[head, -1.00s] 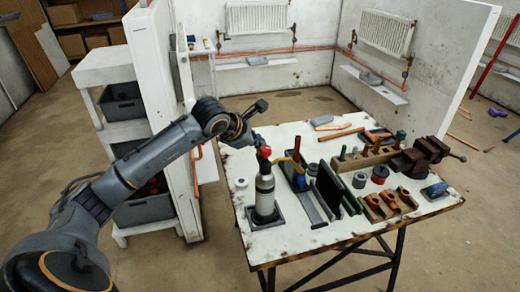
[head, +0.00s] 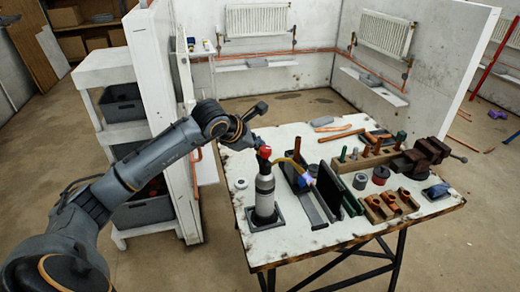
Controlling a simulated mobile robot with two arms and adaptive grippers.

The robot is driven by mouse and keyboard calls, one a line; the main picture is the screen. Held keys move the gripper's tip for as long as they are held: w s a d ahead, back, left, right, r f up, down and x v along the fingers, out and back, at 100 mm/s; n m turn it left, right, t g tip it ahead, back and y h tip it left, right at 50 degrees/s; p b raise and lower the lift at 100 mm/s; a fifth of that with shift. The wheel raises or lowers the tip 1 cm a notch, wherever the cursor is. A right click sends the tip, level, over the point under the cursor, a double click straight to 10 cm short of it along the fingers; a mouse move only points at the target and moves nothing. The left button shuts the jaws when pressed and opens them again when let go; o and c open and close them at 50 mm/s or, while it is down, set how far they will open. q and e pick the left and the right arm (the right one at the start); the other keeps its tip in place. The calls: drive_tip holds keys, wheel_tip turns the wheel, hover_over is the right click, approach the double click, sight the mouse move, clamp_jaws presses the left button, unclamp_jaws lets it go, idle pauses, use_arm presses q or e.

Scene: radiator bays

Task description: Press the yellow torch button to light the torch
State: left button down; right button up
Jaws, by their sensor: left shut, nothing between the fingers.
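The torch (head: 264,192) stands upright in a dark square base near the table's left front. It has a grey-white cylinder, a red head (head: 264,152) and a curved yellow-orange tube (head: 290,162) reaching right. A pale blue-violet glow like a flame (head: 309,179) shows at the tube's end. My left gripper (head: 259,142) is shut and empty, its tips right at the top of the red head, seemingly touching it. I cannot make out the yellow button; the fingertips may cover it. My right gripper is not in view.
The worktable (head: 285,245) carries dark upright plates (head: 328,190) right of the torch, a wooden rack of tools, copper fittings and a vise (head: 424,155). A white roll (head: 241,183) lies left of the torch. A white partition (head: 165,120) stands close beside my left arm.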

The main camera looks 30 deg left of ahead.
sight(258, 152)
use_arm(q)
drive_tip(key=shift+r+p, duration=0.35)
drive_tip(key=shift+r, duration=0.5)
drive_tip(key=shift+r+p, duration=1.4)
drive_tip(key=shift+r, duration=1.15)
